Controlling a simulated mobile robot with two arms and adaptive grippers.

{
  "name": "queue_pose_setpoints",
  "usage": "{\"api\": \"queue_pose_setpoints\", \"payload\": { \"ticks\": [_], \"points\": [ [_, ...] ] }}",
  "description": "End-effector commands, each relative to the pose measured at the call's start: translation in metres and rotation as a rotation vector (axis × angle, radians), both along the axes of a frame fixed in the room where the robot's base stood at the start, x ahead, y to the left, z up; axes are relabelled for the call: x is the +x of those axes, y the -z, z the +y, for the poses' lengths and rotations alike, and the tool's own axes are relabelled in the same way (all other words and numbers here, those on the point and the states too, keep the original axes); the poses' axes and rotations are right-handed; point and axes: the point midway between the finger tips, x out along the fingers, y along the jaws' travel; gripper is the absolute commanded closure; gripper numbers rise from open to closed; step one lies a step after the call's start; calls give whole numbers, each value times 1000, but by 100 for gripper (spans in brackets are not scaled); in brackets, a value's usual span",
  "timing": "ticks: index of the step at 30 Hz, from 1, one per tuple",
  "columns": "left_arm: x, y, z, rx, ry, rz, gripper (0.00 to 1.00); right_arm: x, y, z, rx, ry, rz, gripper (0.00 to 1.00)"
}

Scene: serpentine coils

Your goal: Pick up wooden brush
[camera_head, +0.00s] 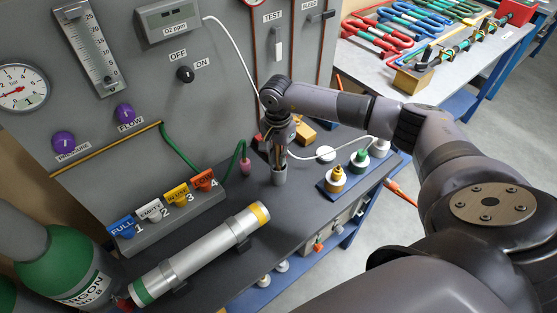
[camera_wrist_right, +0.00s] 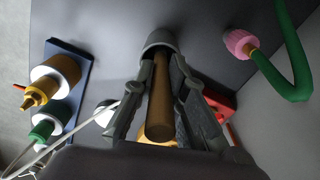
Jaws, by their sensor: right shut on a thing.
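The wooden brush (camera_wrist_right: 159,108) shows in the right wrist view as a brown, round handle between the fingers. Its far end goes into a short grey cylinder (camera_wrist_right: 158,38), which also shows on the bench in the head view (camera_head: 279,177). Whether bristles are inside cannot be seen. My right gripper (camera_wrist_right: 163,68) is shut on the brush handle, just above the cylinder. In the head view my right gripper (camera_head: 279,160) points down at the bench and mostly hides the brush. My left gripper is in neither view.
A grey bench (camera_head: 270,233) carries a silver tube (camera_head: 200,255) at front left. A pink-tipped green hose (camera_head: 246,166) is close left. A tray (camera_head: 340,190) with yellow and green fittings stands right. A white cable (camera_head: 236,45) runs behind. The panel wall rises at the back.

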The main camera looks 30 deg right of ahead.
Motion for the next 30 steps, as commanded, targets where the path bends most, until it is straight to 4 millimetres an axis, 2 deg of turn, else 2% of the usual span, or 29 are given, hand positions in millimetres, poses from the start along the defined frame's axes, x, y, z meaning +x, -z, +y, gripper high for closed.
{"api": "queue_pose_setpoints", "payload": {
  "ticks": [14, 19, 23, 30],
  "points": [
    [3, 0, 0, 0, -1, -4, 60, 0, -1, 0, 0, 0, -1, 100],
    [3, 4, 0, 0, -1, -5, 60, 1, -11, 0, 0, 1, -2, 100],
    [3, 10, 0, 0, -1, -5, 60, 1, -29, 0, -1, 0, -4, 100],
    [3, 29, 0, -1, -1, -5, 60, 2, -87, 0, -1, -1, -9, 100]
  ]
}}
